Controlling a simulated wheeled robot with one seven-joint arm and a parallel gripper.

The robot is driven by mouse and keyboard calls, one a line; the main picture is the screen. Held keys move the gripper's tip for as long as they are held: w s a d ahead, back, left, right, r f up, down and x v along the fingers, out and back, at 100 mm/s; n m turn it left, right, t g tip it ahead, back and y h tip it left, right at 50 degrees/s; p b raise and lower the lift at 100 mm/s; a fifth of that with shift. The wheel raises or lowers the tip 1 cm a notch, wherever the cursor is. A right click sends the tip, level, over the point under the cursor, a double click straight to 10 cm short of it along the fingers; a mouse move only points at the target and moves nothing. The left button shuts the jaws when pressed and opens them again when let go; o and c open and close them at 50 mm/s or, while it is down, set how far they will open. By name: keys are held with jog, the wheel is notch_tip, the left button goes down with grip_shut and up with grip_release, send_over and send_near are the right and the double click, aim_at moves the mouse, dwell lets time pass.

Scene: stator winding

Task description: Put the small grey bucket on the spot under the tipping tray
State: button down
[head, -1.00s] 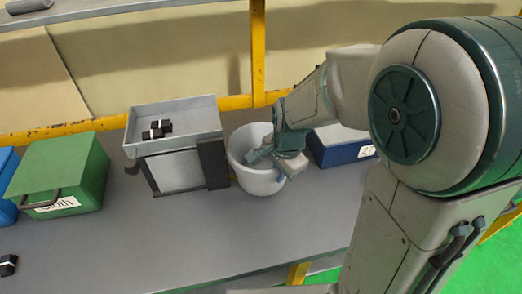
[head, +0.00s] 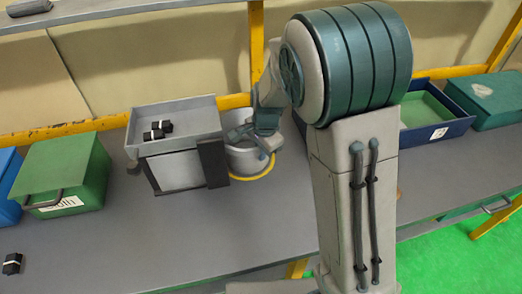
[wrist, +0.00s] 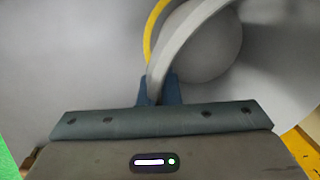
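The small grey bucket (head: 243,160) is upright, right beside the tipping tray (head: 172,120) on its stand. A yellow ring (head: 264,174) on the bench shows along the bucket's front and right side. I cannot tell whether the bucket's base touches the bench. My gripper (head: 266,143) is at the bucket's right rim. In the wrist view the fingers (wrist: 158,91) are shut on the pale curved rim (wrist: 180,42), with the bucket's round bottom to the right and the ring to the left. My arm hides part of the bucket's back right.
Black parts (head: 158,130) lie in the tipping tray. A green box (head: 62,172) stands to the left, and another small black part (head: 12,263) lies at the front left. A blue crate (head: 437,135) stands to the right. The front middle of the bench is clear.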

jog(key=shift+f, duration=0.2)
jog(key=c, duration=1.6)
grip_release()
jog(key=shift+c, duration=0.2)
jog(key=shift+r, duration=0.15)
notch_tip(320, 180, up, 12)
jog(key=s+d, duration=0.1)
jog(key=s+d+n+t, duration=0.1)
jog(key=s+d+n, duration=0.4)
jog(key=s, duration=0.5)
jog(key=s+d+r+n+t, duration=0.1)
jog(key=s+d+n, duration=0.5)
jog(key=s, duration=0.3)
jog(key=shift+s+d+h, duration=0.15)
jog(key=shift+s+h, duration=0.2)
jog(key=shift+h, duration=0.05)
